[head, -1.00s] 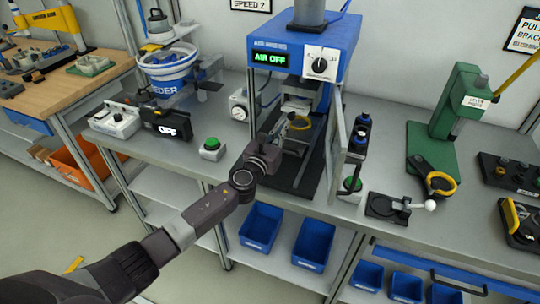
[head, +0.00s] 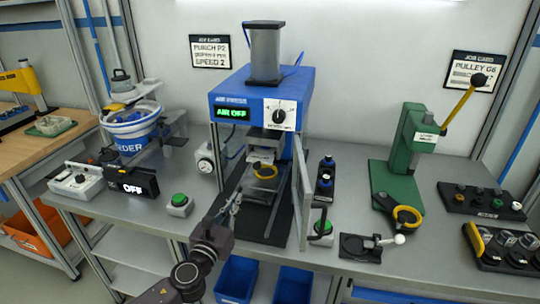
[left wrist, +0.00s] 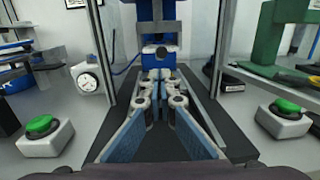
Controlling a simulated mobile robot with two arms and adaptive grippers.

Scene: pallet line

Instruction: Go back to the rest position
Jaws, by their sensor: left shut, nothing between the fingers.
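My left gripper (head: 234,203) is shut and empty. It is in front of the blue air press (head: 262,88), at the left front part of the press's dark base, pointing in towards the opening. In the left wrist view my closed fingers (left wrist: 162,76) reach forward over the dark base plate, with the press ram and blue block ahead. My left arm comes up from the bottom of the head view. My right gripper is not in view.
The press guard door (head: 302,190) stands open on the right. Green buttons (head: 179,201) and (head: 321,230) flank the press. A green arbor press (head: 398,165) stands further right. A feeder bowl (head: 131,122) is at left. Blue bins (head: 237,278) sit below the bench.

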